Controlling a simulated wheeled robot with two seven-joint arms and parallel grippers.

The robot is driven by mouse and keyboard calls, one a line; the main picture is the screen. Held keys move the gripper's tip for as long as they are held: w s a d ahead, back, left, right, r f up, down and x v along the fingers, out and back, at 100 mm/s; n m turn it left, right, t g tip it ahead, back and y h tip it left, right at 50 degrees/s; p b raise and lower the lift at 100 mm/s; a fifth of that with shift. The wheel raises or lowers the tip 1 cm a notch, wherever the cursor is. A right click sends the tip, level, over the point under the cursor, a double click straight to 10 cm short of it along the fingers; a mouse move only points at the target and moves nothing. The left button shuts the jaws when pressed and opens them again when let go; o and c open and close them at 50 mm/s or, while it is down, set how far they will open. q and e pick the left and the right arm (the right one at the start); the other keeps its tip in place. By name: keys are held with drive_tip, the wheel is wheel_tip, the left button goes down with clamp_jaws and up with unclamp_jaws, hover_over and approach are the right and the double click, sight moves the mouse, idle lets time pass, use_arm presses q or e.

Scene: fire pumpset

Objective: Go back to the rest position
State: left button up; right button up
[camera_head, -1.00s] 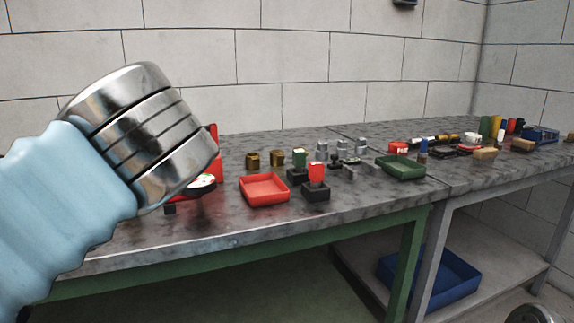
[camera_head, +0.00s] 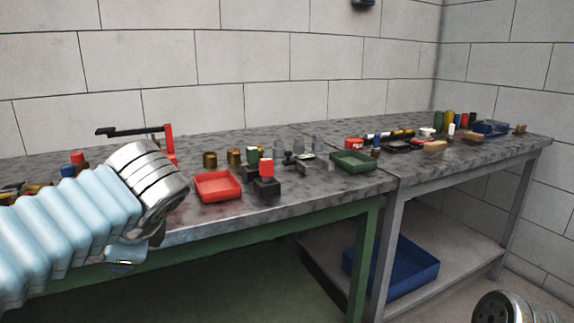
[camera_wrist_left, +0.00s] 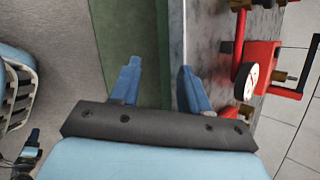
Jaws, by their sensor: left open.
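My left arm comes in from the left in the head view and ends in a metal wrist over the table's front edge; its fingers are hidden there. In the left wrist view my left gripper (camera_wrist_left: 160,85) is open, with two blue fingers apart and nothing between them. It hangs over the front edge of the table (camera_wrist_left: 178,50). The red pump set (camera_wrist_left: 262,65) with its white gauge (camera_wrist_left: 251,76) stands to the right of the fingers, apart from them.
The table holds a red tray (camera_head: 218,198), a green tray (camera_head: 353,167), a red-topped black block (camera_head: 267,186) and two brass fittings (camera_head: 234,156). Several tools lie further right. A blue bin (camera_head: 405,290) sits on the lower shelf. The space before the table looks clear.

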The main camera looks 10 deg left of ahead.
use_arm(q)
drive_tip(key=w+d+f+n+g+h, duration=0.1)
drive_tip(key=w+d+f+h, duration=0.3)
drive_tip(key=f, duration=0.7)
drive_tip(key=w+d+f+n+g+h, duration=0.15)
drive_tip(key=d+f, duration=0.35)
drive_tip(key=f, duration=0.6)
drive_tip(key=w+d+f+n+h, duration=0.15)
drive_tip(key=d+f+h, duration=0.3)
drive_tip(key=f, duration=0.75)
drive_tip(key=s+d+f+n, duration=0.2)
drive_tip(key=s+f+n, duration=0.1)
drive_tip(key=f, duration=0.4)
drive_tip(key=s+d+f+n+g+h, duration=0.1)
drive_tip(key=s+d+f+n, duration=0.1)
drive_tip(key=s+f+n, duration=0.2)
drive_tip(key=s+d+f+n, duration=0.1)
drive_tip(key=s+f+n, duration=0.3)
drive_tip(key=s+f, duration=0.3)
wheel_tip(320, 180, down, 5)
drive_tip(key=shift+s+d+f, duration=0.15)
drive_tip(key=shift+s+d, duration=0.05)
drive_tip(key=shift+d, duration=0.2)
drive_tip(key=shift+a+g, duration=0.1)
drive_tip(key=shift+g, duration=0.15)
